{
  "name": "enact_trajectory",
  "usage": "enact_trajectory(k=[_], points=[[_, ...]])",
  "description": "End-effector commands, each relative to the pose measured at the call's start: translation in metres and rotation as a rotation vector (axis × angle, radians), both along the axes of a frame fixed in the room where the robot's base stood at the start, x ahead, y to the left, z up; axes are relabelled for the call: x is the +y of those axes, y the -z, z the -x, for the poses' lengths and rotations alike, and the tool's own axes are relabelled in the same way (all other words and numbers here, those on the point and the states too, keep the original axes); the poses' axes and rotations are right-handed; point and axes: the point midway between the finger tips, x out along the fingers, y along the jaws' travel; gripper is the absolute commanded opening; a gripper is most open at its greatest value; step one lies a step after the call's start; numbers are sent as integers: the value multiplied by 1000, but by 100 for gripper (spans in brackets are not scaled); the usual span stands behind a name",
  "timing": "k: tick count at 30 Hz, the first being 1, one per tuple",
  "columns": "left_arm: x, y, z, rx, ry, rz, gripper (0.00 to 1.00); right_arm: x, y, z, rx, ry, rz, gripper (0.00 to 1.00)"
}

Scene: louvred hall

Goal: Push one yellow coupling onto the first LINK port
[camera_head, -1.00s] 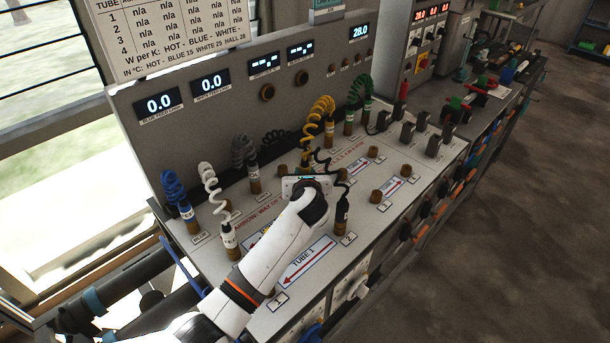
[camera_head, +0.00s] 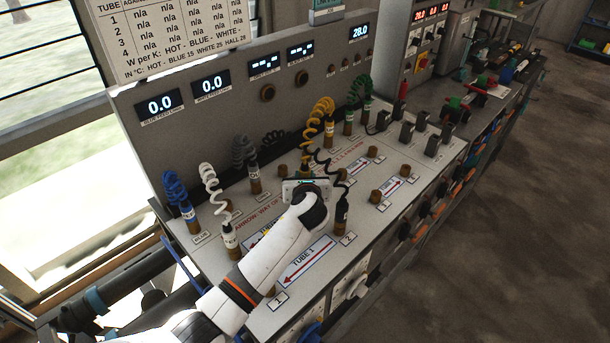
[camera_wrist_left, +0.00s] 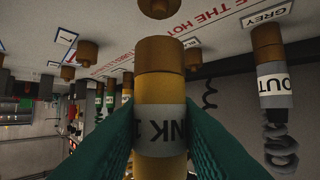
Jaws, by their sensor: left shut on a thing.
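My left gripper (camera_wrist_left: 160,135) is shut on a yellow coupling (camera_wrist_left: 161,85), a brass-coloured cylinder with a grey label band reading partly "NK". The coupling's free end points towards a brass port (camera_wrist_left: 158,7) on the panel, with a visible gap between them. In the head view my left gripper (camera_head: 306,188) is over the middle of the panel, and its fingers are hidden behind the wrist. The yellow coiled hose (camera_head: 312,125) runs down behind the gripper. Another yellow coupling (camera_head: 329,133) stands upright at the back. My right gripper is not in view.
Blue (camera_head: 175,187), white (camera_head: 210,180) and grey (camera_head: 243,150) coiled hoses stand at the left. A green hose (camera_head: 357,95) is at the back right. A black coiled lead (camera_head: 342,205) stands close right of my wrist. Brass ports (camera_head: 376,196) and arrow labels lie to the right.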

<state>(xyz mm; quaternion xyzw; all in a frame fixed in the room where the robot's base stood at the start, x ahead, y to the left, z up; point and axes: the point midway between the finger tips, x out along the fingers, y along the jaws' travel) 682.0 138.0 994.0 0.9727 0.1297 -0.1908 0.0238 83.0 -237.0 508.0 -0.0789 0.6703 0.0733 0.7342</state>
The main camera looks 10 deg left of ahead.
Motion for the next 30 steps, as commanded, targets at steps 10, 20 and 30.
enact_trajectory(k=[10,20,30], points=[[0,1,0,-1,0,0,0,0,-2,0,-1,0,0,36],[0,7,0,0,1,-2,0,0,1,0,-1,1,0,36],[0,19,0,0,0,-2,0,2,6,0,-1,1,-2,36]])
